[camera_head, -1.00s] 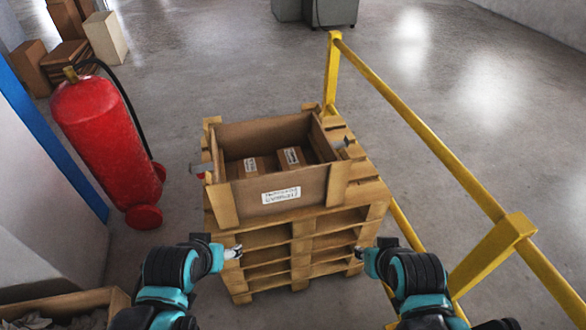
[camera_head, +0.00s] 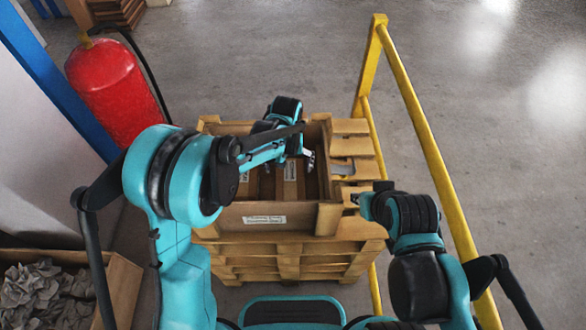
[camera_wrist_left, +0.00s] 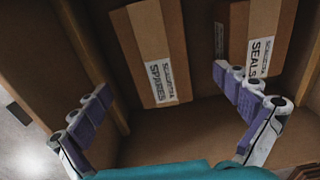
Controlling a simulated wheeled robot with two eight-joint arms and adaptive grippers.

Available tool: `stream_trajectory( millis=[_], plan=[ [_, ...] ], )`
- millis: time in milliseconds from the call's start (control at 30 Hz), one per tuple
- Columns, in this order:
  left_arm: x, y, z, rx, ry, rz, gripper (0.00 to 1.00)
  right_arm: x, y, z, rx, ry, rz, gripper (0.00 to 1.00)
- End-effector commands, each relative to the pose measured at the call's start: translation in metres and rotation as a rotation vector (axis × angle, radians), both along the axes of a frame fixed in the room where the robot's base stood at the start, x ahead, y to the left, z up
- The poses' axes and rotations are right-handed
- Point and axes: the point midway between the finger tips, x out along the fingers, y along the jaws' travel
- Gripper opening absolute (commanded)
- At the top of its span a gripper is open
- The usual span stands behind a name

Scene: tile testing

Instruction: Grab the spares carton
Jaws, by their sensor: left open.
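The spares carton (camera_wrist_left: 152,50) is a brown box with a white "SPARES" label, in the left wrist view. It lies inside a larger open box, beside a similar carton labelled "SEALS" (camera_wrist_left: 258,35). My left gripper (camera_wrist_left: 168,108) is open, with purple-padded fingers apart and nothing between them; the spares carton is beyond the gap. In the head view my left gripper (camera_head: 297,163) reaches over the open box (camera_head: 232,217). Two labelled cartons show inside, partly hidden by my arm; their labels are too small to read there. My right gripper (camera_head: 358,197) is by the box's right side.
The open box stands on stacked wooden pallets (camera_head: 290,262). A yellow railing (camera_head: 425,130) runs along the right. A red fire extinguisher (camera_head: 112,92) stands at the left. A crate of grey crumpled material (camera_head: 118,290) is at the lower left.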

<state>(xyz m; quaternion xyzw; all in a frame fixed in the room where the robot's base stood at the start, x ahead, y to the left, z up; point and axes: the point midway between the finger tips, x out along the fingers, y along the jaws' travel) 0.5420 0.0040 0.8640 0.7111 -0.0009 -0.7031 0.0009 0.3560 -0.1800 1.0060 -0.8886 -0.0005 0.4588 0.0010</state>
Motion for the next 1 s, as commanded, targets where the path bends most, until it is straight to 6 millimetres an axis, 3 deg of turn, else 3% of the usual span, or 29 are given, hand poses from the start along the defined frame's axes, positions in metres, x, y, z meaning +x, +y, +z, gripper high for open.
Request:
stream_trajectory(
  millis=[467, 700, 967, 1000],
  plan=[
    [0.003, -0.006, -0.048, 0.005, 0.015, 0.000, 1.00, 0.000, 0.000, -0.017, 0.000, 0.000, 0.000, 0.29],
    [0.005, -0.006, -0.084, 0.005, 0.015, 0.000, 1.00, 0.000, 0.000, -0.036, 0.000, 0.000, 0.000, 0.29],
    [0.005, -0.006, -0.086, 0.005, 0.015, 0.000, 1.00, 0.000, 0.000, -0.035, 0.000, 0.000, 0.000, 0.29],
    [0.005, -0.006, -0.086, 0.005, 0.015, 0.000, 0.89, 0.000, 0.000, -0.035, 0.000, 0.000, 0.000, 0.29]
  ],
)
